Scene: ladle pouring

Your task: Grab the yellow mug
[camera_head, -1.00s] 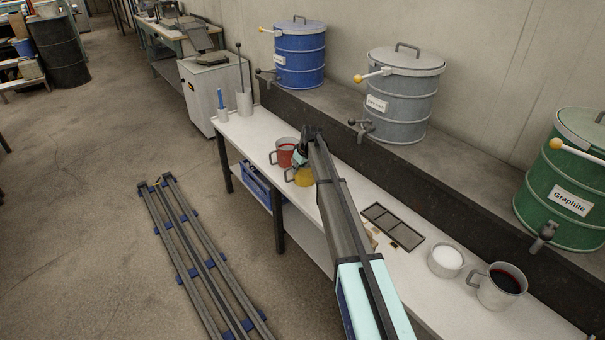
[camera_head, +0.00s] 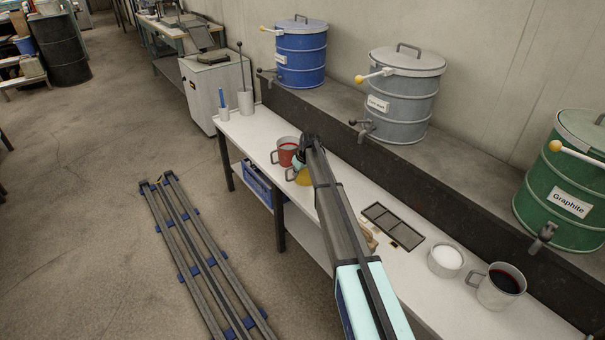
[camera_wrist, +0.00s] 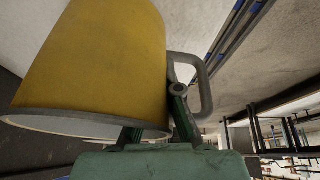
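The yellow mug (camera_head: 302,177) stands on the white bench, partly hidden by my arm in the head view. In the wrist view the yellow mug (camera_wrist: 95,65) fills the upper left, its rim towards my gripper and its grey handle (camera_wrist: 205,85) on the right. My gripper (camera_wrist: 157,125) is at the rim on the handle side. One finger lies outside, between mug wall and handle. The other runs up to the rim, its tip hidden behind it, seemingly inside the mug. Whether the fingers press on the wall does not show.
A dark tray (camera_head: 392,226), a white-filled cup (camera_head: 445,260) and a mug of dark red (camera_head: 498,287) stand to the right. A dark ledge (camera_head: 380,155) with drums runs behind the bench.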

